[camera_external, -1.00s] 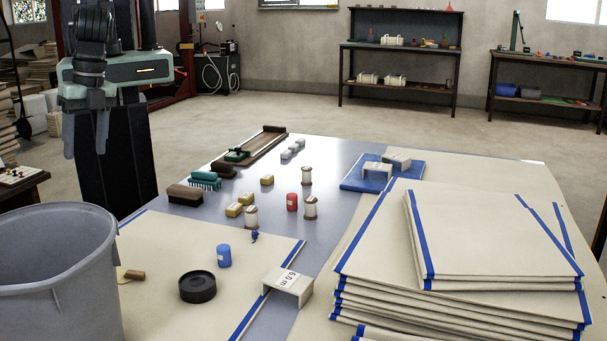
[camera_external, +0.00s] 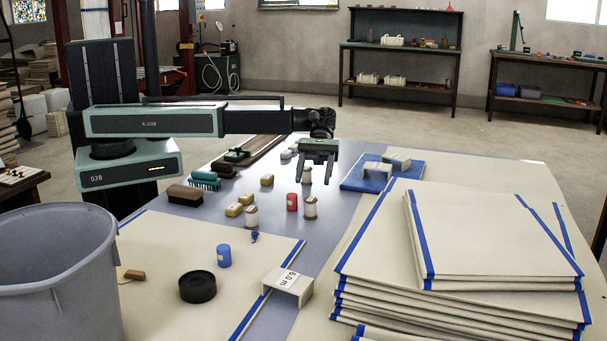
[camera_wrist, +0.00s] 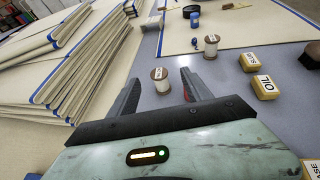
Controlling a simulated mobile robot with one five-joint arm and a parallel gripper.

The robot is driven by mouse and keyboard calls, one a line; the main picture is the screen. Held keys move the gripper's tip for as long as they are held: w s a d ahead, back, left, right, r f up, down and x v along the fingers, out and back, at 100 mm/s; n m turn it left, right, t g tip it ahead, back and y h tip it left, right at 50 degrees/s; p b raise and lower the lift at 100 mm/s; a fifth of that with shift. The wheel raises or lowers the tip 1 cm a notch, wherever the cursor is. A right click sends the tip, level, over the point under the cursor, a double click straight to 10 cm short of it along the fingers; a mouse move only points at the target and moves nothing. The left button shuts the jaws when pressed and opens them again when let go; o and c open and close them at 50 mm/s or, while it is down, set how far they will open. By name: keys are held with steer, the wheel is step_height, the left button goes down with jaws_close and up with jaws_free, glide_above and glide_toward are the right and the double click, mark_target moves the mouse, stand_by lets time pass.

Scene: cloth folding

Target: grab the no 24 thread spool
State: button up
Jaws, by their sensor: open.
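My gripper (camera_external: 315,179) is open and empty, its fingers pointing down above the table in the external view. In the wrist view, my gripper (camera_wrist: 158,82) has its two fingers apart, and a white spool with brown ends (camera_wrist: 161,80) shows between the tips, on the table beyond them. A second spool (camera_wrist: 211,45) stands farther off to the right. No number on any spool is readable, so I cannot tell which is 24.
Yellow blocks (camera_external: 234,210) lie left. A blue pad with brackets (camera_external: 350,185) and a folded cloth stack (camera_external: 450,300) lie right. A blue can (camera_external: 224,256) and black ring (camera_external: 198,294) are nearer the camera.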

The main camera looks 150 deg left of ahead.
mark_target(310, 206)
steer(key=shift+s+a+f, duration=0.4)
steer(key=shift+s+a, duration=0.25)
steer(key=shift+r, duration=0.1)
steer(key=shift+y, duration=0.3)
steer(key=b+x, duration=0.4)
steer(key=x, duration=0.8)
steer(key=shift+d, duration=0.15)
steer(key=shift+r, duration=0.15)
jaws_close()
